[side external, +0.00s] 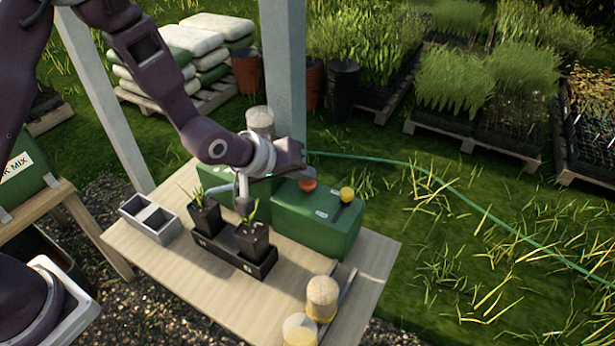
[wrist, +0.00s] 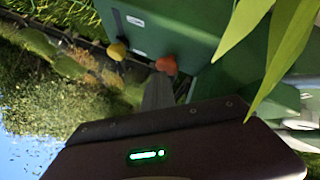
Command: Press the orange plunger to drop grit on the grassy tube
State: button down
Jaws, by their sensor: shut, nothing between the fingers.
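The orange plunger (side external: 308,184) is on top of the green box (side external: 318,228), near its left end; it also shows in the wrist view (wrist: 166,65). A yellow plunger (side external: 347,194) is to its right. My gripper (wrist: 160,78) is shut and empty, its fingertips close by the orange plunger; I cannot tell if they touch. Two black tubes with green plants, a left one (side external: 206,218) and a right one (side external: 253,240), stand upright in a black rack (side external: 230,257). A grey spout (side external: 243,200) hangs by them. I cannot tell which plant is the grassy one.
A grey two-compartment tray (side external: 150,220) is at the table's left. Two tan-filled jars, one upper (side external: 322,298) and one lower (side external: 300,330), stand at the front right. A pale post (side external: 283,70) rises behind my wrist. The wooden table (side external: 200,290) is clear at the front.

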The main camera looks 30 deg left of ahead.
aim_at(304, 184)
jog(key=shift+f, duration=0.15)
dwell(0.3)
jog(key=shift+r, duration=1.2)
jog(key=shift+r, duration=0.1)
jog(key=shift+r, duration=2.45)
